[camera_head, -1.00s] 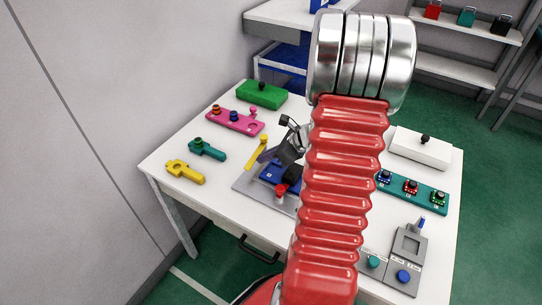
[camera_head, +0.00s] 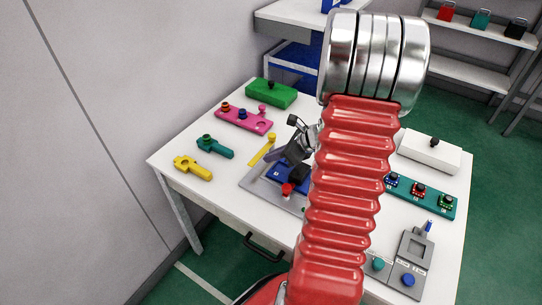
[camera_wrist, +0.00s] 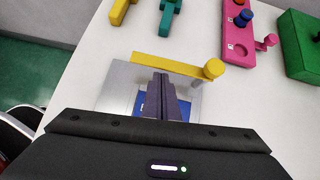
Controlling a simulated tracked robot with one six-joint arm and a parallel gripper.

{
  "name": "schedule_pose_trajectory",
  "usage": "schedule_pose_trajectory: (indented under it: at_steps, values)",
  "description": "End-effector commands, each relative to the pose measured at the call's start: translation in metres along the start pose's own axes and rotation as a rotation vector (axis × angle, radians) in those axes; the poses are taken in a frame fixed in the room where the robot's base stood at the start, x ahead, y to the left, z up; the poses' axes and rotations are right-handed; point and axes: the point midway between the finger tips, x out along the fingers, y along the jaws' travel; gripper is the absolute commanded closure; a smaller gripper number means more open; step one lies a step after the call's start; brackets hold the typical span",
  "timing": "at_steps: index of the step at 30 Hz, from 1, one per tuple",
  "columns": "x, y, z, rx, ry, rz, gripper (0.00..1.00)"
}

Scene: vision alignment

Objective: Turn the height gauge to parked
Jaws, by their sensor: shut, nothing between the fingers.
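A yellow bar with a round upright knob at one end, which appears to be the height gauge (camera_head: 259,153), sits on a grey plate (camera_head: 252,183). It also shows in the wrist view (camera_wrist: 172,65), lying across the plate with its knob at the right. My gripper (camera_head: 275,155) is shut and empty, over the plate just right of the bar. In the wrist view my gripper (camera_wrist: 163,80) points down near the bar's middle, below it in the picture; I cannot tell whether they touch. A blue block (camera_wrist: 141,108) on the plate is partly hidden by my fingers.
A red knob (camera_head: 287,189) stands at the plate's front. Yellow (camera_head: 193,168), teal (camera_head: 215,148), pink (camera_head: 243,119) and green (camera_head: 270,95) parts lie on the left. A white box (camera_head: 430,150) and a teal strip (camera_head: 436,202) lie on the right. My arm hides the table's middle.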

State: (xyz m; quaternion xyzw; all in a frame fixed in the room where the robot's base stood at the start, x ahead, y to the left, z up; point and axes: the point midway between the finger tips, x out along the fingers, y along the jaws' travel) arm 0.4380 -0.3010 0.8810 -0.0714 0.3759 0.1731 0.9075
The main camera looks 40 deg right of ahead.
Motion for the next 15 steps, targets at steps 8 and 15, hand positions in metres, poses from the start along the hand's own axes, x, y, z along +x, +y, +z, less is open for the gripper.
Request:
schedule_pose_trajectory:
  at_steps: [8, 15]
  values:
    - [-0.025, 0.000, -0.016, -0.002, -0.001, -0.003, 1.00]
    - [-0.067, 0.004, -0.015, -0.002, 0.000, -0.003, 1.00]
